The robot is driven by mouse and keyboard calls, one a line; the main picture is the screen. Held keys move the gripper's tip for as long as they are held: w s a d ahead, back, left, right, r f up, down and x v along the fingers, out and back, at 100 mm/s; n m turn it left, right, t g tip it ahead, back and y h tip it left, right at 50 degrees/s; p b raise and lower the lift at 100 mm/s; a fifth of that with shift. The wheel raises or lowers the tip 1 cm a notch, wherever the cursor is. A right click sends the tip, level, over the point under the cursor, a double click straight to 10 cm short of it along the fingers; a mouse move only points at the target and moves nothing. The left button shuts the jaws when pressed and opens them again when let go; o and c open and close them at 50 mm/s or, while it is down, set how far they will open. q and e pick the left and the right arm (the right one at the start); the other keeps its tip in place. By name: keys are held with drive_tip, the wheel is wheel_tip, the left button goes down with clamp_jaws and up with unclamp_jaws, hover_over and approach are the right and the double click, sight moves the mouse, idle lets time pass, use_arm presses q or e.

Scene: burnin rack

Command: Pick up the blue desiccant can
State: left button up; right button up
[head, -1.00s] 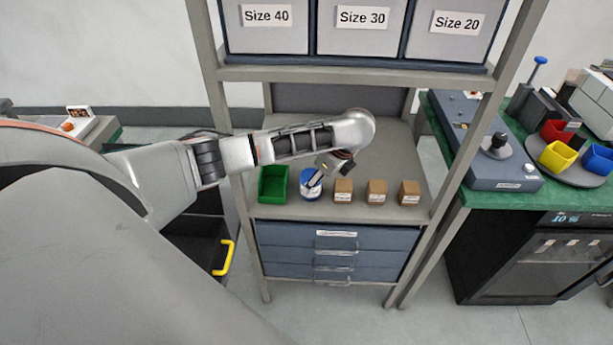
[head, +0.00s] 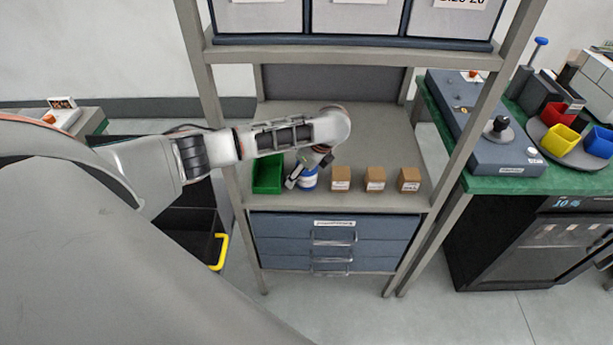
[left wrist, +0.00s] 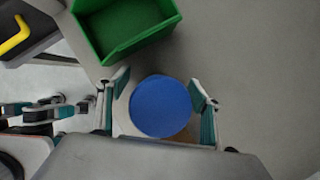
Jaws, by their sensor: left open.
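The blue desiccant can (head: 309,181) stands on the shelf between a green bin and a small brown box, partly hidden by my left gripper. My left gripper (head: 301,179) is open and down at the can, pointing to the shelf. In the left wrist view the can's round blue lid (left wrist: 160,106) lies between the two spread fingers of my left gripper (left wrist: 160,95). Small gaps seem to show between the lid and the fingers. My right gripper is not in view.
The green bin (head: 268,187) is close on the left of the can, near one finger. Several brown boxes (head: 341,179) stand in a row on the right. Rack posts (head: 205,110) and an upper shelf (head: 350,56) frame the space. The shelf behind is clear.

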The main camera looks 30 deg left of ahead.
use_arm(q)
drive_tip(key=shift+f, duration=0.1)
drive_tip(key=c, duration=1.4)
